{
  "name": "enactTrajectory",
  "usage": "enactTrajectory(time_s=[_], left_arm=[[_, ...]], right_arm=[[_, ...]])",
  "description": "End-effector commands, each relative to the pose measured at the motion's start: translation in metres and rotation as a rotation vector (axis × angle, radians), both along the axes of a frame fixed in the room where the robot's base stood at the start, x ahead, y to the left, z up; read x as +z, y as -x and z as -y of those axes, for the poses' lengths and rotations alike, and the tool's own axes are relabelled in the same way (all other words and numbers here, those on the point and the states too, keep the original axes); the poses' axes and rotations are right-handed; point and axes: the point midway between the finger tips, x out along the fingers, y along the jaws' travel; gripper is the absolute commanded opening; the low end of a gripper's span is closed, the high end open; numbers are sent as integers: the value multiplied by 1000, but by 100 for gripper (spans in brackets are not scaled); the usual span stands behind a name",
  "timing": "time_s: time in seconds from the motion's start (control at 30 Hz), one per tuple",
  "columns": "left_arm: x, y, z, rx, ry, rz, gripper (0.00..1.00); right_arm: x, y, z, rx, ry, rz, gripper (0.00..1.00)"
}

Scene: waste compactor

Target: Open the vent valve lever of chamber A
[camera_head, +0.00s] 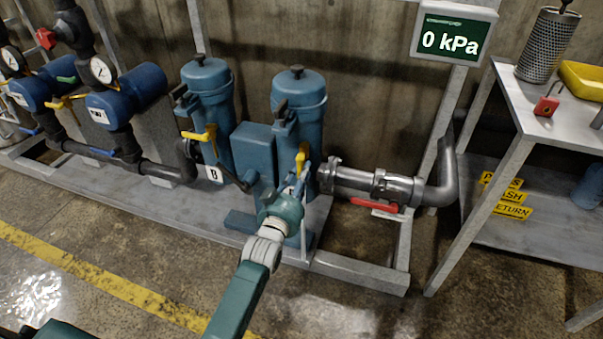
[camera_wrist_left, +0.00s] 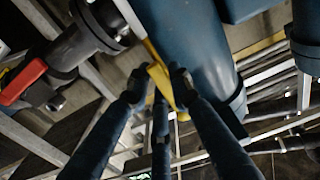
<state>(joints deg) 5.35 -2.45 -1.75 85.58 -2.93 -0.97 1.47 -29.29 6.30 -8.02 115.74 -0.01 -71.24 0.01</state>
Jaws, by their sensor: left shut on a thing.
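Two blue chambers stand side by side on the frame in the head view. The left chamber (camera_head: 207,85) carries a plate marked B and has a yellow lever (camera_head: 197,136). The right chamber (camera_head: 299,95) has its letter plate mostly hidden behind my gripper. Its yellow vent lever (camera_head: 301,157) stands roughly upright. My left gripper (camera_head: 304,174) is at this lever. In the left wrist view the fingers (camera_wrist_left: 160,80) are closed around the yellow lever (camera_wrist_left: 157,72), beside the blue chamber body (camera_wrist_left: 190,50). My right gripper is not in view.
A grey pipe with a red handle (camera_head: 374,204) runs right from the chamber. A display (camera_head: 453,40) reads 0 kPa. A metal table (camera_head: 550,125) at right holds a red padlock (camera_head: 546,106). Blue filters with gauges (camera_head: 101,69) stand left. The front floor is clear.

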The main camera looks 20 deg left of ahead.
Motion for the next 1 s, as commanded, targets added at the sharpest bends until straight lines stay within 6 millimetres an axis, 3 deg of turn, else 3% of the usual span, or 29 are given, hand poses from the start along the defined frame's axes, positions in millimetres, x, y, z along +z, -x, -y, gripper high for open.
enactTrajectory(time_s=[0.13, 0.17, 0.27, 0.67, 1.0], left_arm=[[-2, 1, 1, -2, 6, -5, 0], [-2, 1, 1, -2, 6, -5, 24], [-2, 1, 1, -1, 5, -4, 41], [-2, 10, 0, -1, 2, -3, 41], [-2, 78, -2, -1, 3, -5, 41]], right_arm=[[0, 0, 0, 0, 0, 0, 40], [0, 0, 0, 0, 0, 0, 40], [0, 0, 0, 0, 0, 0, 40], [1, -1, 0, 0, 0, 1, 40], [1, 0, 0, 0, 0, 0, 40]])
